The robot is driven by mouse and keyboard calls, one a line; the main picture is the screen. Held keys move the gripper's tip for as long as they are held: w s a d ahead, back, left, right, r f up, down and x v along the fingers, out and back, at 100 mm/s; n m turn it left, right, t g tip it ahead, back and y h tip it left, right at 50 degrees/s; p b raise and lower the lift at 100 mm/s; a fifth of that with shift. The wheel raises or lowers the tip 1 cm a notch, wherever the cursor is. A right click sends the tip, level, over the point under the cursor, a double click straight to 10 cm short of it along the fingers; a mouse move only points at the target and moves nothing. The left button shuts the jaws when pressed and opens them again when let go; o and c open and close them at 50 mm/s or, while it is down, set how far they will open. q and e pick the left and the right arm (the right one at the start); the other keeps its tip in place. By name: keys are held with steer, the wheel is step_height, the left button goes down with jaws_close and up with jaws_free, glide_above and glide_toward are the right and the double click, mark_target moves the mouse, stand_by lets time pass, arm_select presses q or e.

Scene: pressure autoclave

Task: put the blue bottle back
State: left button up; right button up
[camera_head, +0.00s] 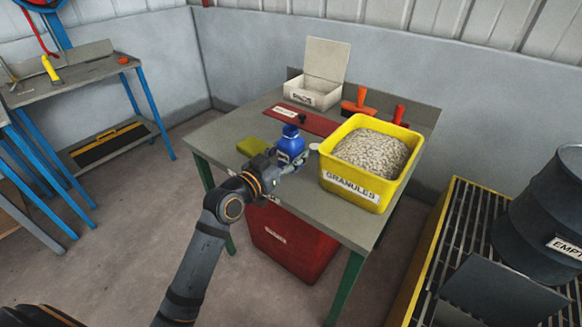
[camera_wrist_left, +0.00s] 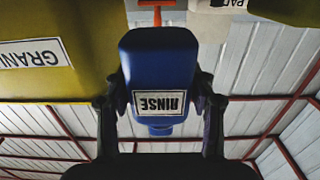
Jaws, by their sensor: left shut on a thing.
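The blue bottle (camera_head: 291,142) is upright in my left gripper (camera_head: 290,160), over the near left part of the grey-green table (camera_head: 334,212). Whether its base touches the table is hidden by the gripper. In the left wrist view, which is upside down, the blue bottle (camera_wrist_left: 158,68) shows a white RINSE label between the two dark fingers (camera_wrist_left: 160,110), which are shut on it. A red mat (camera_head: 312,122) with a white label and a small dark knob lies just behind the bottle. My right gripper is not in view.
A yellow bin of granules (camera_head: 340,184) stands close right of the bottle. An open white box (camera_head: 313,93) and orange-red tools (camera_head: 358,104) are at the back. A yellow-green pad (camera_head: 252,146) lies left. A red bin (camera_head: 285,240) is under the table.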

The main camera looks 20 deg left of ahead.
arm_select(q)
step_height(320, 180, down, 3)
steer(key=shift+s+r+b, duration=0.1)
steer(key=shift+s+b, duration=0.05)
steer(key=shift+b, duration=0.4)
steer(key=shift+f, duration=0.45)
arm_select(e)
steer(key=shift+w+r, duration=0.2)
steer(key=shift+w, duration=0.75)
arm_select(q)
steer(key=shift+f, duration=0.1)
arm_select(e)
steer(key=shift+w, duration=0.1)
arm_select(q)
steer(key=o, duration=1.2)
steer(key=shift+o, duration=0.2)
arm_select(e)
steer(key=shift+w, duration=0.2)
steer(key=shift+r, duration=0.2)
